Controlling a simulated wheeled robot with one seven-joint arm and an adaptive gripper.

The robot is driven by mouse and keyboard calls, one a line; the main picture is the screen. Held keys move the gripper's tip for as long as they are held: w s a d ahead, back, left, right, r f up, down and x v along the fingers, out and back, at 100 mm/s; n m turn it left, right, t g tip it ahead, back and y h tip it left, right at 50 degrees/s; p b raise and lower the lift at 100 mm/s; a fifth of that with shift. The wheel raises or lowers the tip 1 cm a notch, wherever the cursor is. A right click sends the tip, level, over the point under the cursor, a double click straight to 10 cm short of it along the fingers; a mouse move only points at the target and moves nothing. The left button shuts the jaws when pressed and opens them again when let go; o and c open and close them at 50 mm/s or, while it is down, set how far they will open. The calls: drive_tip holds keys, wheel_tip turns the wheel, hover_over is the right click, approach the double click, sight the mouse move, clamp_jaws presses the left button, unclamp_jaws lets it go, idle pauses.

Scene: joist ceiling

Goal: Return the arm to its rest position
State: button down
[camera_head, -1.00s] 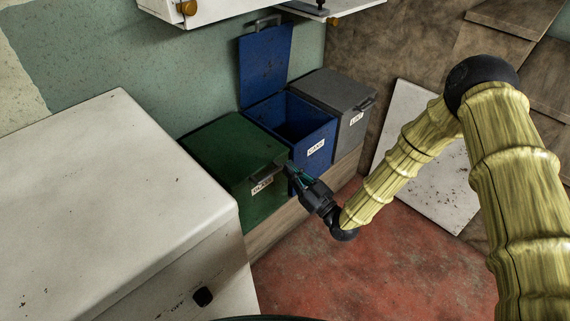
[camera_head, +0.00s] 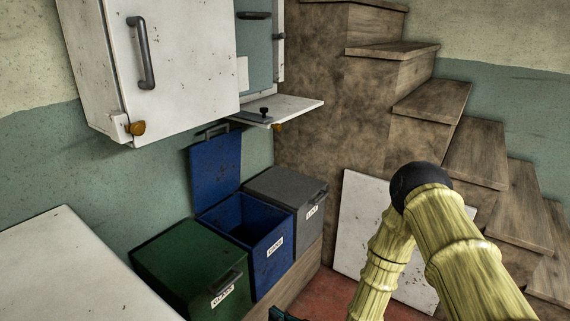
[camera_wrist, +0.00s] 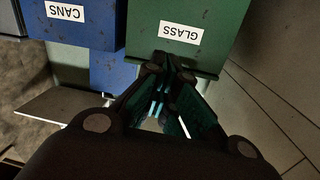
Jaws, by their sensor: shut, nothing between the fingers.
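My gripper (camera_wrist: 168,65) is shut and empty in the wrist view, its fingertips together just in front of the green bin labelled GLASS (camera_wrist: 205,55). I cannot tell whether they touch it. In the head view only a bit of my gripper (camera_head: 285,314) shows at the bottom edge, below and right of the green bin (camera_head: 180,262). My yellow arm is bent, with its black elbow joint high at the right and its forearm running down out of the picture.
A blue bin (camera_head: 285,265) stands with its lid up, beside a closed grey bin (camera_head: 268,187). A white cabinet (camera_head: 165,60) and its lowered flap (camera_head: 300,105) hang above. A white panel (camera_head: 352,225) leans by wooden stairs (camera_head: 475,150). A white counter (camera_head: 70,280) is at left.

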drive_tip(key=s+d+f+m+g+h, duration=0.2)
drive_tip(key=s+d+f+h, duration=0.25)
drive_tip(key=f, duration=0.25)
drive_tip(key=s+d+f+m+g+h, duration=0.35)
drive_tip(key=s+d, duration=0.55)
drive_tip(key=s, duration=0.3)
drive_tip(key=s+d+f+m+g+h, duration=0.2)
drive_tip(key=s+d+f+g+h, duration=0.2)
drive_tip(key=s+d, duration=0.6)
drive_tip(key=s+d+r+m+g+h+p, duration=0.1)
drive_tip(key=s+d+r+m+g, duration=0.1)
drive_tip(key=s, duration=0.5)
wheel_tip(320, 180, up, 16)
drive_tip(key=p, duration=1.5)
drive_tip(key=shift+w+p, duration=0.25)
drive_tip(key=shift+p, duration=0.1)
